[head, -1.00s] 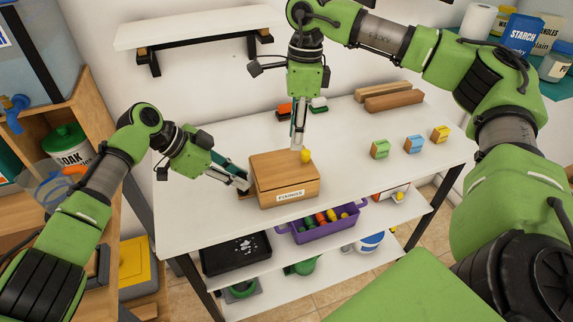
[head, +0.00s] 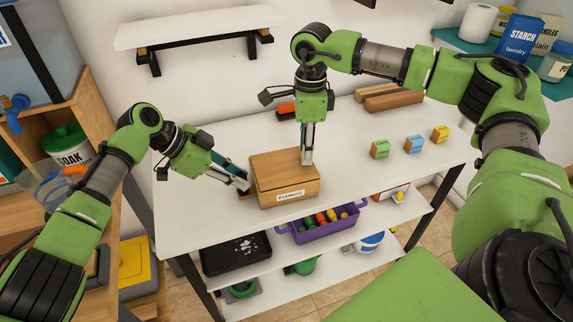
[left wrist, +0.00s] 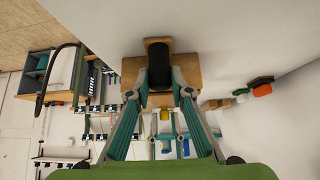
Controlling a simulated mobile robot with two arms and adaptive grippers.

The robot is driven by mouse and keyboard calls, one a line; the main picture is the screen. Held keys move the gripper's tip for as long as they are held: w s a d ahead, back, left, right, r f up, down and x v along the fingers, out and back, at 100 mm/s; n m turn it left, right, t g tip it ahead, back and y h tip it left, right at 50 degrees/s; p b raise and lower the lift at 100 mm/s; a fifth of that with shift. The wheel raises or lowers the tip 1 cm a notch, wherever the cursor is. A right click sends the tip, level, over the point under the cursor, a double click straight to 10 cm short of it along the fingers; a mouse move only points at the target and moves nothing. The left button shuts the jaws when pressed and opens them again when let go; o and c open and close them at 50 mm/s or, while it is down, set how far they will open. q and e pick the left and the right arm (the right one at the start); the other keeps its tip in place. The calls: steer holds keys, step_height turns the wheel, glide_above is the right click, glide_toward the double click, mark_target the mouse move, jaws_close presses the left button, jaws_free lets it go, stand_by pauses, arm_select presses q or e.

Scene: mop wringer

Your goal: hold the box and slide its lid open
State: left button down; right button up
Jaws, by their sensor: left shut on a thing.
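The wooden box (head: 283,192) stands on the white table with a pale label on its front. Its lid (head: 275,164) covers the top. My left gripper (head: 246,184) is at the box's left side. In the left wrist view its fingers close on the sides of a black, rounded handle (left wrist: 159,66) attached to the wooden box (left wrist: 190,70). My right gripper (head: 307,160) points straight down at the lid's right edge. The lid's yellow knob is hidden behind its fingers, and I cannot tell whether they grip it.
Colored blocks (head: 413,145) stand on the table to the right. Wooden bars (head: 392,98) and a red-orange item (head: 285,110) lie at the back. A purple basket (head: 322,232) and a black tray (head: 236,252) are on the shelf below. The table's right front is clear.

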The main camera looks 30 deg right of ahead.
jaws_close()
steer(key=s+d, duration=0.2)
steer(key=d, duration=0.6)
steer(key=shift+s+d, duration=0.35)
stand_by(0.9)
steer(key=shift+s+d, duration=0.1)
steer(key=shift+d, duration=0.25)
stand_by(0.5)
steer(key=shift+o, duration=1.1)
jaws_free()
